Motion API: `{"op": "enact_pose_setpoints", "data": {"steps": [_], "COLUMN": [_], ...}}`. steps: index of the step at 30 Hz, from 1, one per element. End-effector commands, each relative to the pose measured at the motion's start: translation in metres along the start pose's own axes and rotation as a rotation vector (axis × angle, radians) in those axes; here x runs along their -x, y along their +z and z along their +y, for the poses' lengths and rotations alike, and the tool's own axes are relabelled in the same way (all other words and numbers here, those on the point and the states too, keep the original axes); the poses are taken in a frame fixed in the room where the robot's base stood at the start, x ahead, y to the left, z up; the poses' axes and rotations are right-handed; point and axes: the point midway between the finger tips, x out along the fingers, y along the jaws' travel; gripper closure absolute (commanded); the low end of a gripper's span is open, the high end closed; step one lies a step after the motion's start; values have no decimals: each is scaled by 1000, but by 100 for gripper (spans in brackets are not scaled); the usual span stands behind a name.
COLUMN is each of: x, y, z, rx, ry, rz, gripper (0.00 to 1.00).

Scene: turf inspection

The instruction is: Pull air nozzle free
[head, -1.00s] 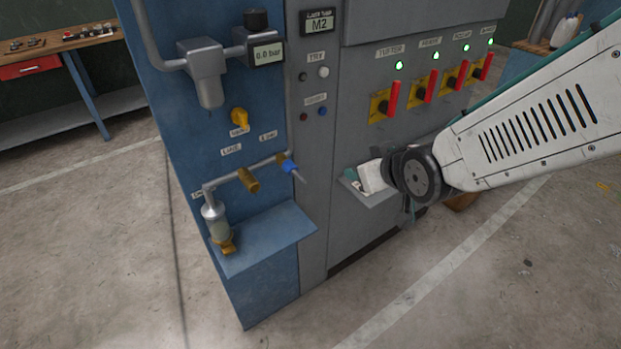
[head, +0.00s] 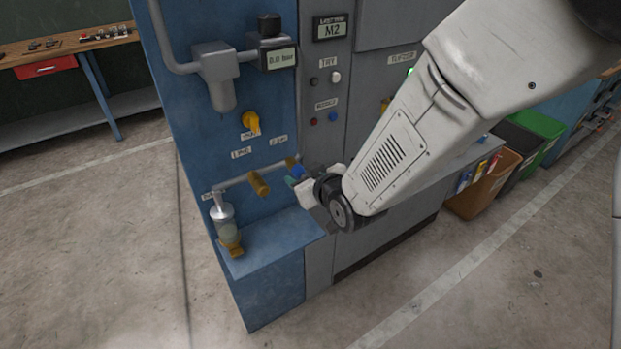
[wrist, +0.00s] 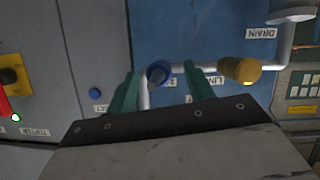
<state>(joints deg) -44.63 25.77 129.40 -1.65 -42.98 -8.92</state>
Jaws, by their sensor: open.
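The air nozzle (head: 297,171) is a small blue fitting at the right end of a grey pipe on the blue panel. In the wrist view the nozzle (wrist: 157,75) shows between the two green fingers of my gripper (wrist: 162,71), nearer the left finger. My gripper (head: 294,183) is open, and its fingers reach to the nozzle from the right in the head view. I cannot tell whether either finger touches it. Part of the nozzle is hidden behind the gripper in the head view.
A brass fitting (wrist: 240,69) sits on the pipe just right of my fingers in the wrist view. A yellow valve handle (head: 251,122) and a gauge (head: 278,59) reading 0.0 bar are above. A blue ledge (head: 270,242) juts out below. Bins (head: 484,185) stand at right.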

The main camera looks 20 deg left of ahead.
Motion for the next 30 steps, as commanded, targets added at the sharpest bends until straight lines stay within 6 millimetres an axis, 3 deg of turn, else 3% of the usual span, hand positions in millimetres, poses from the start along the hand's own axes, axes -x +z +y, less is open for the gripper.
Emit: {"op": "enact_pose_setpoints", "data": {"steps": [9, 15, 16, 17, 19, 30], "x": [-3, -3, -3, -3, -3, 1], "y": [0, 0, 0, 0, 0, 2], "z": [0, 0, 0, 0, 0, 1], "rx": [0, 0, 0, 0, 0, -1], "ry": [0, 0, 0, 0, 0, 1], "rz": [0, 0, 0, 0, 0, 0], "gripper": [48, 97, 97, 76, 96, 96]}}
